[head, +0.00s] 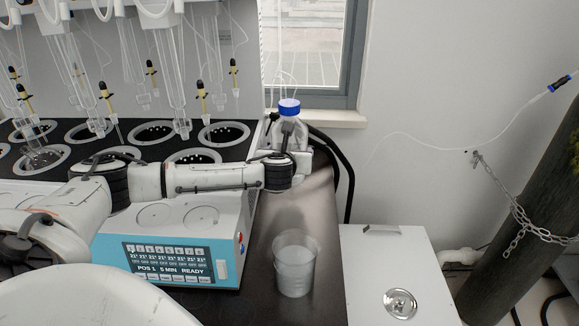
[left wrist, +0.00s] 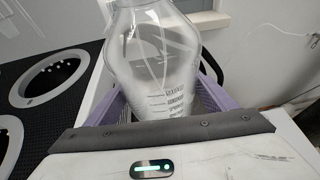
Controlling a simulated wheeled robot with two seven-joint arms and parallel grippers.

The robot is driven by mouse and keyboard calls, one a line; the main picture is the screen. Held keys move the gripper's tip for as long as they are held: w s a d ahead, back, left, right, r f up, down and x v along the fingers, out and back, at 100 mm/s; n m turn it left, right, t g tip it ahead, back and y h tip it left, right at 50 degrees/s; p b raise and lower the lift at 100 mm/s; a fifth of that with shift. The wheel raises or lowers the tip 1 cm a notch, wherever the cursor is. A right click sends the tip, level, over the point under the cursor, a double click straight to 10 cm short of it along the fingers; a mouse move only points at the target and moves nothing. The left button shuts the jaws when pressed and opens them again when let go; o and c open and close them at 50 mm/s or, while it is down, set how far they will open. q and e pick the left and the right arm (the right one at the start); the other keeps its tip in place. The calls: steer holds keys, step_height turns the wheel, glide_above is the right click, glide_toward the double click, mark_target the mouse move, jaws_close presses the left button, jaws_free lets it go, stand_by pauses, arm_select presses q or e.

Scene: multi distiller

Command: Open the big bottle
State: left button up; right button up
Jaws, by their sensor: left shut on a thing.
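The big bottle (head: 289,128) is clear glass with a blue screw cap (head: 289,107) on its top. It stands upright at the far end of the black bench. My left gripper (head: 288,155) is shut around the bottle's body; its own fingers are mostly hidden in the head view. In the left wrist view the bottle's body (left wrist: 155,65), with printed graduations, sits between the purple finger pads (left wrist: 207,95). The cap lies outside the left wrist view. My right gripper is not in view.
A clear beaker (head: 295,265) stands on the bench's near right part. The blue-white distiller unit (head: 170,255) with round wells is at the left. A white cabinet (head: 390,285) and a chained dark cylinder (head: 530,235) are at the right. Black hoses (head: 335,150) run behind the bottle.

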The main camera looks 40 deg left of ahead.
mark_target(289, 102)
arm_select(q)
step_height(289, 102, up, 16)
steer(key=shift+r, duration=0.15)
steer(key=s+d+m+t+h, duration=0.1)
steer(key=s+d, duration=0.4)
steer(key=d, duration=1.2)
steer(key=s+d+m+t+h, duration=0.1)
steer(key=s+d+m+h, duration=0.2)
steer(key=d, duration=1.3)
steer(key=s+d+m+h, duration=0.3)
steer(key=s+d, duration=0.4)
steer(key=d, duration=1)
steer(key=shift+d+r+t+h, duration=0.3)
steer(key=shift+r+t, duration=0.05)
steer(key=shift+t, duration=0.05)
steer(key=shift+s+d, duration=0.2)
steer(key=shift+d, duration=0.15)
steer(key=c, duration=0.4)
